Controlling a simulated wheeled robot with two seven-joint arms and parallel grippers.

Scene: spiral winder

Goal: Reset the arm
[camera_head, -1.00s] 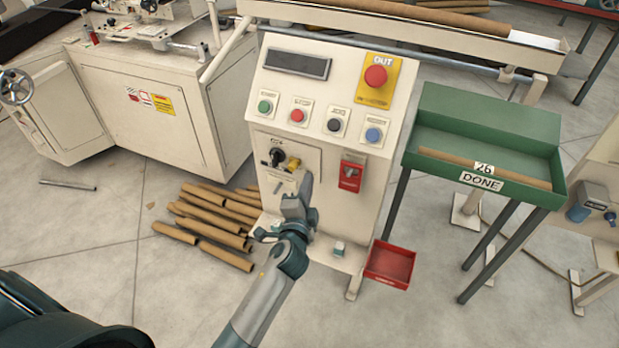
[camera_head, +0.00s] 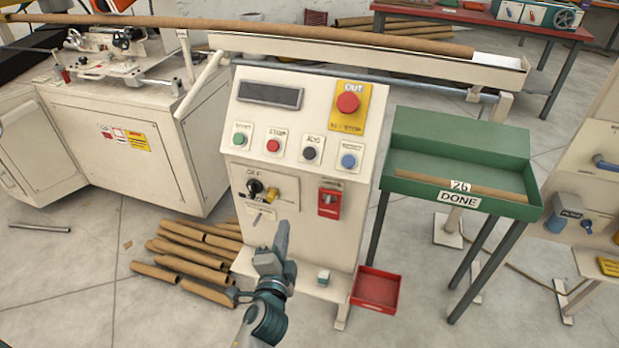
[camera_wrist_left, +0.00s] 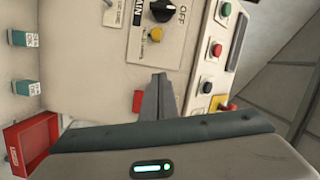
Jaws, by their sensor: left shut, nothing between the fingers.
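My left gripper (camera_head: 281,238) is in front of the lower part of the cream control cabinet (camera_head: 325,262), below the rotary switch. Its fingers are together and empty; they also show in the left wrist view (camera_wrist_left: 158,82). My right gripper is not in view.
A red lockout-like switch (camera_head: 328,202) and several push buttons are on the cabinet. A red tray (camera_head: 376,291) lies at its foot. Cardboard tubes (camera_head: 190,250) lie on the floor at left. A green DONE tray (camera_head: 460,150) stands at right.

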